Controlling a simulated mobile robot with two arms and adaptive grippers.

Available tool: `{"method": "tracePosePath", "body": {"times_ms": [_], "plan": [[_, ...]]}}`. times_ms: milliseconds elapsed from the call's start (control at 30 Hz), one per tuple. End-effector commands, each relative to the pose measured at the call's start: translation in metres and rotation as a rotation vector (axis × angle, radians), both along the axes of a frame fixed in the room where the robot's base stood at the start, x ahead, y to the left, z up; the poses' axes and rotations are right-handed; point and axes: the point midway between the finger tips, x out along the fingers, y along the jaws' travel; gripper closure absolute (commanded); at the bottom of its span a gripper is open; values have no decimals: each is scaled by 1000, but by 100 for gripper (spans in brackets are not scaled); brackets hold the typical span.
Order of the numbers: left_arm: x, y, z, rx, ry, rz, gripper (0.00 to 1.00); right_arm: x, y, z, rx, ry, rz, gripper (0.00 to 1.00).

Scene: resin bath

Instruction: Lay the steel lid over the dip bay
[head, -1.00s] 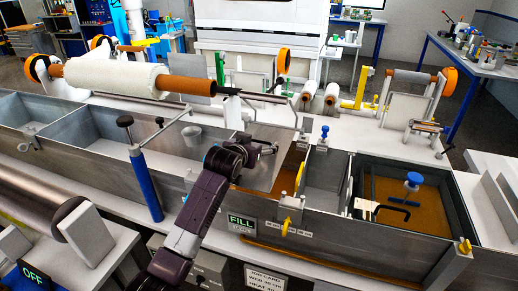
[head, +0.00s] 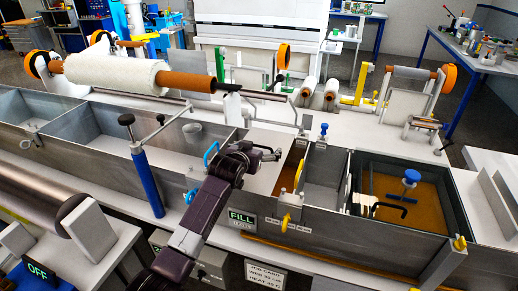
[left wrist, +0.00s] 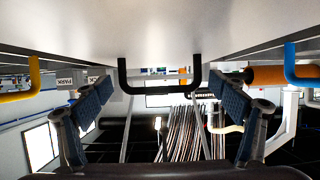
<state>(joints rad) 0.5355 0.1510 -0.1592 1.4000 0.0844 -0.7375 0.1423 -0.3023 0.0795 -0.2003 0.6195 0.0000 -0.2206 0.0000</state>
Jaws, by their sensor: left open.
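The steel lid (head: 262,178) is a flat pale grey plate in the head view, low over the dip bay; full seating cannot be told. Orange-brown liquid (head: 290,160) shows at its right side. My left gripper (head: 273,153) is over the plate, and my arm hides part of it. In the left wrist view the plate surface (left wrist: 160,30) fills the top. A black handle (left wrist: 160,80) stands between the open fingers (left wrist: 160,100), with visible gaps to both. A yellow handle (left wrist: 20,90) and a blue handle (left wrist: 292,70) are at the sides. My right gripper is out of view.
A blue post with a black knob (head: 147,180) stands left of my arm. A roll on an orange core (head: 195,83) spans behind the trough. At right, an amber bath (head: 430,205) holds a blue-knobbed tool (head: 411,178). Open grey compartments (head: 90,125) lie left.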

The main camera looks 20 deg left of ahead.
Motion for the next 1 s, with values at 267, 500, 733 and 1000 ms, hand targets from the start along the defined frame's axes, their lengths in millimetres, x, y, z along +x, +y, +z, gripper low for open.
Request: {"method": "tracePosePath", "body": {"times_ms": [267, 500, 733, 1000], "plan": [[-5, 1, 1, 0, 1, 1, 11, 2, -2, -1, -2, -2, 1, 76], [-29, 1, 11, 1, -1, 0, 11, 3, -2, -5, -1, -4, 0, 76], [-61, 3, 24, 0, -2, 1, 11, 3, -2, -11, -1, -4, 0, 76], [-95, 4, 39, 0, -2, 1, 11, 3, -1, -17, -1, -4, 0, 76]]}}
